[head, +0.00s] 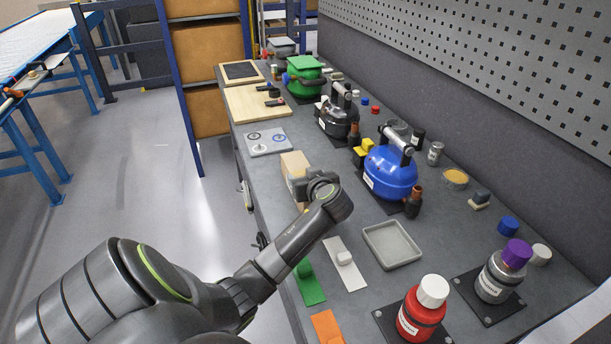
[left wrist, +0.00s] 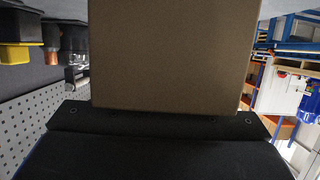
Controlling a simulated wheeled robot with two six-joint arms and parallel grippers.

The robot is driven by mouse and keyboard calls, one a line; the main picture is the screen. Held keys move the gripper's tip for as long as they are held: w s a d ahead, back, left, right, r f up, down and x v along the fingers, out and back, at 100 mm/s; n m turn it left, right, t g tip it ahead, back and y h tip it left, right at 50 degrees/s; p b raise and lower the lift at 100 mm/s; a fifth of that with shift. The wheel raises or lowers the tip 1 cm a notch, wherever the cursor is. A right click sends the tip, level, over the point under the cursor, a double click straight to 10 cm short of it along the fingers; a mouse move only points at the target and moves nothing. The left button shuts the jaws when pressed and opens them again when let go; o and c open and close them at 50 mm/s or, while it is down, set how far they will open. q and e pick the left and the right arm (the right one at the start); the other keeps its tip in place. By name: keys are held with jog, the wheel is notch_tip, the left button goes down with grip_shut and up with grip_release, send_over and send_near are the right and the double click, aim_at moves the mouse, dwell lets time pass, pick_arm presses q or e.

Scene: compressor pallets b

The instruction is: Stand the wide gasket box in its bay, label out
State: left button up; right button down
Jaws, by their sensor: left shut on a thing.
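A light brown box (head: 293,161) is held by my left gripper (head: 299,182) over the near-left edge of the grey bench. The gripper hides much of it. In the left wrist view the box (left wrist: 172,55) fills the middle as a plain brown face, against the dark gripper body (left wrist: 160,140). No label shows on the visible faces. I cannot tell which box size this is. I cannot make out its bay in these views. My right gripper is not in view.
The bench carries a blue compressor (head: 390,172), a black one (head: 338,117), a green one (head: 305,75), a grey tray (head: 391,244), a red bottle (head: 420,315) and a grey plate (head: 267,141). A pegboard wall (head: 500,60) stands behind. Blue racking with brown panels (head: 205,45) stands left.

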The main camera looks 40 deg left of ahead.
pick_arm(q)
jog(key=o, duration=1.2)
